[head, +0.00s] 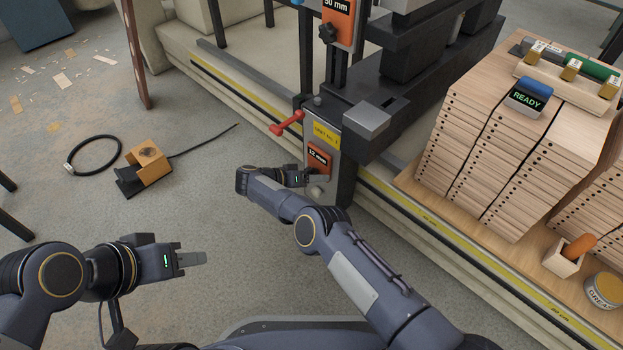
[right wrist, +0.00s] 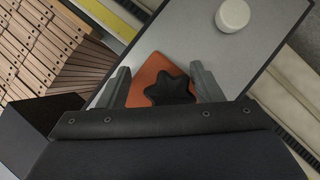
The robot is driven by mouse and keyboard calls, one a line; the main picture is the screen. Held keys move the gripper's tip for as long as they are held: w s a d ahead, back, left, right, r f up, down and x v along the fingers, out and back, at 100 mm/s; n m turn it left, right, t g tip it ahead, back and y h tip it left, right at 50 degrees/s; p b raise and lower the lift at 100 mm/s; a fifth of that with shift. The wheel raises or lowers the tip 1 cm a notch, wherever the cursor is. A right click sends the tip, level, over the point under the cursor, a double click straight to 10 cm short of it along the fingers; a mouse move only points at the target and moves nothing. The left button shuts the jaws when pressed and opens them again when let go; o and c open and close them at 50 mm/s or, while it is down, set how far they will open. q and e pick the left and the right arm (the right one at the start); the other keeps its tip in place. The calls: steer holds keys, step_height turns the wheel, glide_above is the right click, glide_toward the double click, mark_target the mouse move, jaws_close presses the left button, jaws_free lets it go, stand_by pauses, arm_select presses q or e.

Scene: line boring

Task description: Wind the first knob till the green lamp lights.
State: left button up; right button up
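The lower unit (head: 322,136) is a grey box with a yellow label and an orange "12 mm" plate (head: 319,158). In the right wrist view a black star-shaped knob (right wrist: 171,88) sits on the orange plate (right wrist: 148,76). My right gripper (right wrist: 163,84) is open, one finger on each side of the knob, with gaps visible. In the head view my right gripper (head: 310,177) is at the unit's face and hides the knob. A pale round lamp or button (right wrist: 232,15) on the face shows no green. My left gripper (head: 200,258) is empty over the floor.
A red lever (head: 286,123) sticks out left of the unit. Another orange plate (head: 338,20) with a black knob (head: 327,34) is above. Wooden stacks (head: 500,150) and a "READY" display (head: 529,97) stand right. A pedal (head: 145,168) lies on the floor.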

steer(key=shift+o, duration=0.2)
steer(key=shift+a+r, duration=0.1)
steer(key=s+a, duration=0.4)
steer(key=a, duration=0.1)
steer(key=shift+s+a, duration=0.15)
steer(key=shift+s, duration=0.25)
